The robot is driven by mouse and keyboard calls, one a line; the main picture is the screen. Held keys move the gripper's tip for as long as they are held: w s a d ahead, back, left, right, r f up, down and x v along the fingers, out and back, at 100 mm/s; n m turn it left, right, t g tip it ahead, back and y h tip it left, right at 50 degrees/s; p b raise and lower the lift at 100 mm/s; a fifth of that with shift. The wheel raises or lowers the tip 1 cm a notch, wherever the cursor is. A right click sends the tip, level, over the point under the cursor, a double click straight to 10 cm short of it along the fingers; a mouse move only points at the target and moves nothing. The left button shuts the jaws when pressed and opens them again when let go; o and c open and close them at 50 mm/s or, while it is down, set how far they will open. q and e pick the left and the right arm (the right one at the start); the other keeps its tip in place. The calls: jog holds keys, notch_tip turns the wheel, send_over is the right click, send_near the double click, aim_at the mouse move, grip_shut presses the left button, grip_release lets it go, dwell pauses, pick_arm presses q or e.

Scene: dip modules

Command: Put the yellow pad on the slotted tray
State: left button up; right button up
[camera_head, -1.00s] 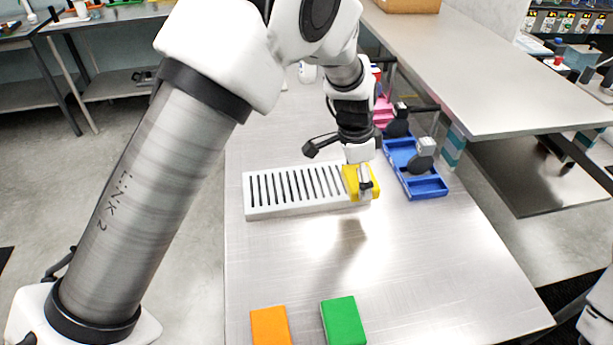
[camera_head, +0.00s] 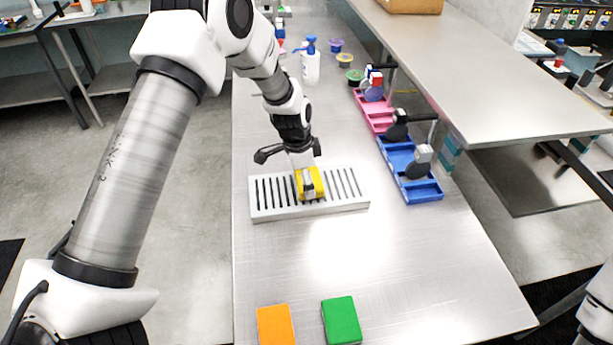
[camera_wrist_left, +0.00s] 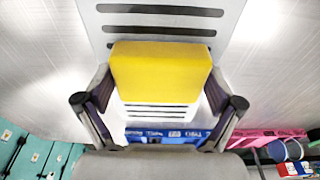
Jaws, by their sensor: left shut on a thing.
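The yellow pad (camera_head: 315,181) is held in my left gripper (camera_head: 308,188), over the middle of the slotted tray. The pad also fills the middle of the left wrist view (camera_wrist_left: 160,72), between the two fingers (camera_wrist_left: 160,100). The slotted tray (camera_head: 352,206) is a pale rectangular block with a row of dark slots, lying on the metal table; part of it shows behind the pad in the left wrist view (camera_wrist_left: 85,14). I cannot tell whether the pad touches the tray. My right gripper is not in view.
An orange block (camera_head: 275,325) and a green block (camera_head: 341,321) lie at the table's near edge. A blue tray (camera_head: 424,193) and a pink tray (camera_head: 376,117) stand to the right. A pump bottle (camera_head: 311,68) stands farther back. The table between the slotted tray and near blocks is clear.

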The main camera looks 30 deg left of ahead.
aim_at(300, 180)
pick_arm(q)
jog(key=shift+f, duration=0.15)
jog(key=o, duration=0.7)
jog(key=shift+s, duration=0.1)
jog(key=shift+d, duration=0.1)
jog(key=shift+r, duration=0.35)
jog(key=r+b, duration=0.1)
jog(key=r, duration=0.3)
jog(key=a+r+b, duration=0.1)
jog(key=r, duration=0.2)
jog(key=s+r+b, duration=0.1)
jog(key=r, duration=0.3)
jog(key=shift+a+r, duration=0.25)
jog(key=shift+r, duration=0.1)
